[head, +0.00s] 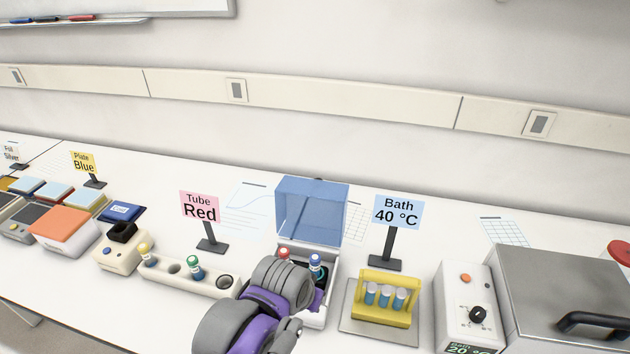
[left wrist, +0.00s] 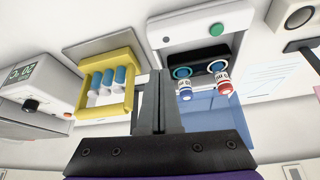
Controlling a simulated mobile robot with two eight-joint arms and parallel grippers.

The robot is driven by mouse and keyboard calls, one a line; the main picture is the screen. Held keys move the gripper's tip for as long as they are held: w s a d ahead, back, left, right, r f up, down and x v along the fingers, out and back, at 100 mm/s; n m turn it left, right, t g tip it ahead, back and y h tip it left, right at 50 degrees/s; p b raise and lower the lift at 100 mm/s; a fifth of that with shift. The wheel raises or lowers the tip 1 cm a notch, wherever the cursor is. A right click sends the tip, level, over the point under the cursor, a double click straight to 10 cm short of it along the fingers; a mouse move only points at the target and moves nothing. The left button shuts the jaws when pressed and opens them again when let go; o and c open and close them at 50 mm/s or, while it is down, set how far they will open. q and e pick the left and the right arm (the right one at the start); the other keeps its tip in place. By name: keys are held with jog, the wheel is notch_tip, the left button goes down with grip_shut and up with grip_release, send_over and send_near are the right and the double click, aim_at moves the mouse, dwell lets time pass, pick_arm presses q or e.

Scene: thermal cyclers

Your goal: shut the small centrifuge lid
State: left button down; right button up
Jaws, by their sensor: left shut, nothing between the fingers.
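The small centrifuge (head: 320,315) is a white box with a clear blue lid (head: 312,210) standing open, raised at its back edge. A red-capped tube (head: 283,254) and a blue-capped tube (head: 316,262) sit in its dark rotor. In the left wrist view, the centrifuge body (left wrist: 180,42) with a green button (left wrist: 217,30) is at the top, and the blue lid (left wrist: 208,108) is below the tubes. My left gripper (left wrist: 153,78) is shut and empty, beside the centrifuge on the side toward the yellow rack. In the head view my arm covers the centrifuge's front left; the fingertips are hidden. My right gripper is not in view.
A white tube strip (head: 190,278) and "Tube Red" sign (head: 199,207) are left. A metal-lidded bath (head: 560,270) stands at far right.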

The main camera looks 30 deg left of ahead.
pick_arm(q)
jog(key=w+a+r+p, duration=0.1)
jog(key=w+a+r, duration=0.3)
jog(key=w, duration=0.6)
jog(key=w+a+r+n+p, duration=0.1)
jog(key=w+a+r+p, duration=0.1)
jog(key=w+a+r, duration=0.3)
jog(key=w+a+r+n+y+p, duration=0.1)
jog(key=w+a+r, duration=0.3)
jog(key=w, duration=1)
jog(key=shift+w+a+r+t+p, duration=0.2)
jog(key=shift+r+p, duration=0.2)
jog(key=shift+r, duration=0.15)
jog(key=shift+w+a+r+t+p, duration=0.2)
jog(key=shift+r+p, duration=0.15)
jog(key=shift+r, duration=0.15)
jog(key=shift+w+f, duration=0.25)
jog(key=shift+f, duration=1.75)
jog(key=shift+w+f, duration=0.2)
jog(key=shift+f, duration=1.8)
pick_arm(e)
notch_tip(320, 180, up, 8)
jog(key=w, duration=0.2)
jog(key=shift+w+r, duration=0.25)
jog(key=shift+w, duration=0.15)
pick_arm(q)
jog(key=shift+s, duration=0.15)
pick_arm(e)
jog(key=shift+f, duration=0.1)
